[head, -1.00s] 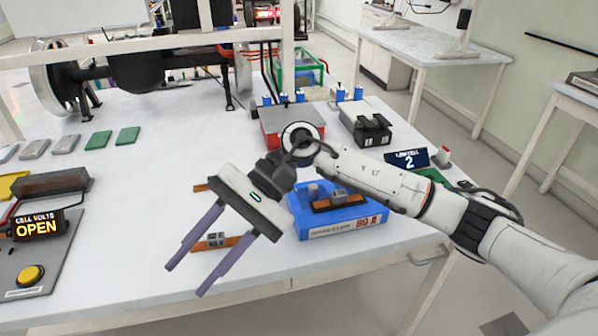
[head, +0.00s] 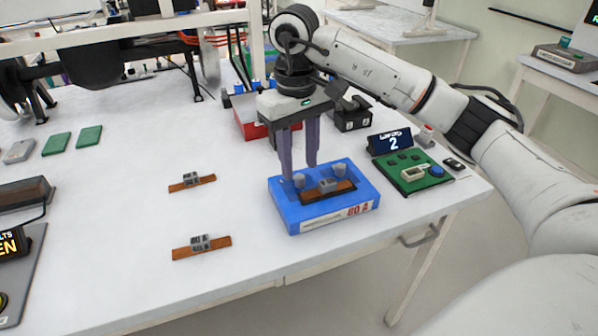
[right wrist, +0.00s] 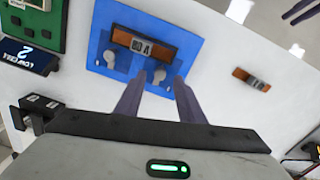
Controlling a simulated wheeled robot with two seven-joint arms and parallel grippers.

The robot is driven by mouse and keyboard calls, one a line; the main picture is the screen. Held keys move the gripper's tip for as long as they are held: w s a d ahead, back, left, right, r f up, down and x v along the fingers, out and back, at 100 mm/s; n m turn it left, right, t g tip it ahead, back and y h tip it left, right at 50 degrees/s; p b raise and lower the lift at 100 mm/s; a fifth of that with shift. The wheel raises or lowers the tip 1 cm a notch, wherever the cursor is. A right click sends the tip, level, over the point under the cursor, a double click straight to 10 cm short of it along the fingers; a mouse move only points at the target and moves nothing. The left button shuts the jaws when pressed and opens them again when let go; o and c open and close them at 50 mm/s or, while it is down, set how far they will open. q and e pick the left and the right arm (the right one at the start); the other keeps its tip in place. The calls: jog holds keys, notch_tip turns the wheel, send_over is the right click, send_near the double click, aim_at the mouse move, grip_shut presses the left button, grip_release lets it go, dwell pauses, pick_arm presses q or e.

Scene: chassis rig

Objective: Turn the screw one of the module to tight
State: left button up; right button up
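The blue module (head: 290,218) marked 80 A lies on the right of the white table. It carries a fuse strip (head: 343,193) and two grey screw knobs, the left knob (head: 299,181) and the right knob (head: 334,168). My right gripper (head: 300,172) is open and empty, pointing down just above the module's left knob. In the right wrist view, the open fingers (right wrist: 160,78) reach over the module's edge (right wrist: 95,45). One knob (right wrist: 158,73) shows between their tips and the other knob (right wrist: 109,58) beside them. Contact cannot be told. Purple fingers (right wrist: 300,10), apparently my left gripper's, show at the top right corner.
Two loose fuse strips (head: 192,183) (head: 201,246) lie left of the module. A green board (head: 408,174) and a display reading 2 (head: 390,142) stand to its right. A red box (head: 252,125) and a black block (head: 352,117) stand behind.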

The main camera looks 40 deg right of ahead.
aim_at(300, 177)
jog(key=shift+f, duration=1.5)
jog(key=shift+c, duration=0.4)
grip_shut()
